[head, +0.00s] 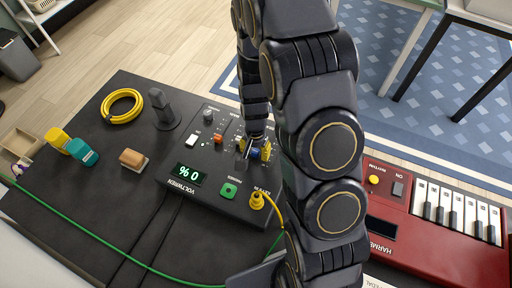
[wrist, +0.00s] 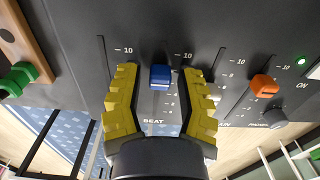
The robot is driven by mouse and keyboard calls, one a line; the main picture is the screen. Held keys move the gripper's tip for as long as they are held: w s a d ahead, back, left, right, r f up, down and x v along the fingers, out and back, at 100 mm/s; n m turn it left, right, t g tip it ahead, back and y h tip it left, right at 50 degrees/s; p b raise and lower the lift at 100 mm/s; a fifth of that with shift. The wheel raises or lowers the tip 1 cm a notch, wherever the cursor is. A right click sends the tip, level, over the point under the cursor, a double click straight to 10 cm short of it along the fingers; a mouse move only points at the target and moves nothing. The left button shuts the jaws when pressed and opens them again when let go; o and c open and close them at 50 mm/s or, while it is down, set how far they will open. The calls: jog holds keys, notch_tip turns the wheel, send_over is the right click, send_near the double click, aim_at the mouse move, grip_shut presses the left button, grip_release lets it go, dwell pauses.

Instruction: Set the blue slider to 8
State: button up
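The blue slider (wrist: 161,77) sits in its slot on the black control panel, a little below the printed 10 in the wrist view. Its nearby scale numbers are partly hidden, so I cannot read an exact value. My gripper (wrist: 160,80) has its yellow fingers on either side of the blue cap, with a visible gap on both sides. In the head view the gripper (head: 256,151) is low over the panel (head: 225,207), and the blue slider (head: 256,153) shows partly between the fingers.
An orange slider (wrist: 263,84) and grey knob (wrist: 274,116) are beside it.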

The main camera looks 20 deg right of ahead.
aim_at(255, 151)
jog(key=shift+o, duration=0.2)
notch_tip(255, 151, up, 12)
dwell(0.7)
dwell(0.3)
jog(key=s+a+r+n+g, duration=0.1)
jog(key=s+r+n, duration=0.3)
jog(key=s, duration=0.6)
jog(key=s+a+r+n, duration=0.3)
jog(key=s+r+n, duration=0.2)
jog(key=s+r, duration=0.4)
jog(key=shift+s+r+g, duration=0.15)
jog(key=shift+s+g, duration=0.25)
jog(key=shift+s, duration=0.5)
